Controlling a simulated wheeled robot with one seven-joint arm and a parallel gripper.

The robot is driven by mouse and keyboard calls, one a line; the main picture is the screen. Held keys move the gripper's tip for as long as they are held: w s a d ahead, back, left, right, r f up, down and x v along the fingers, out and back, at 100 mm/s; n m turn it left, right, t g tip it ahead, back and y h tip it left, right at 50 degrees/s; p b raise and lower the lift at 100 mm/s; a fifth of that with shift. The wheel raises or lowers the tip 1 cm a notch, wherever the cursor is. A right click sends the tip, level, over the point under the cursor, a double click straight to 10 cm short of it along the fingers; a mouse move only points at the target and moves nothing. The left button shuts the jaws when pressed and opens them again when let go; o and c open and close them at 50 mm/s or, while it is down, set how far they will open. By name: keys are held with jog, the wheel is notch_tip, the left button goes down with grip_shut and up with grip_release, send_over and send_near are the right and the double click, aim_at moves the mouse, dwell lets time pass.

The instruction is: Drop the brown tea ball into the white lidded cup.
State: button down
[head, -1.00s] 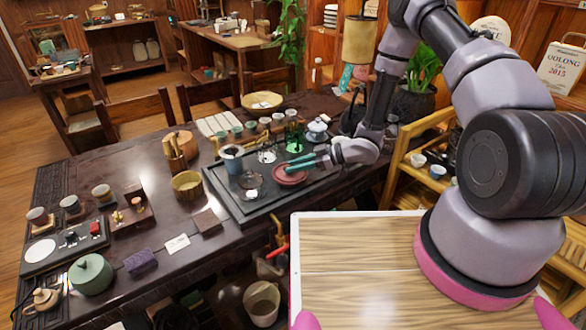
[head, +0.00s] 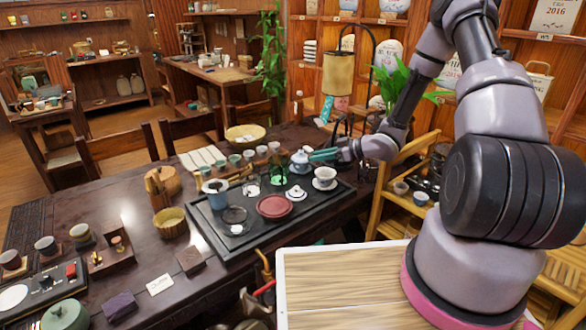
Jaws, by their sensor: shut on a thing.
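My gripper (head: 324,155) has teal fingers that point left. It is just above the white cup (head: 324,174), which stands upright and uncovered on its saucer at the tray's right end. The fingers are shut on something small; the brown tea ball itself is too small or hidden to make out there. A white lid (head: 297,193) with a dark knob lies on the tray, left of the cup. The dark red dish (head: 274,206) in front of the lid looks empty.
The dark tea tray (head: 222,238) also holds a blue-white teapot (head: 300,160) close to my fingers, a green glass piece (head: 279,173) and a blue cup (head: 215,191). A plant and a bamboo shelf (head: 402,160) stand to the right.

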jog(key=m+t+h, duration=0.1)
jog(key=m+t, duration=0.1)
send_over(331, 184)
jog(key=w, duration=0.1)
jog(key=shift+d+f, duration=0.2)
jog(key=shift+f, duration=3.1)
jog(key=shift+c, duration=0.9)
grip_release()
jog(key=shift+r, duration=0.1)
notch_tip(331, 184, up, 7)
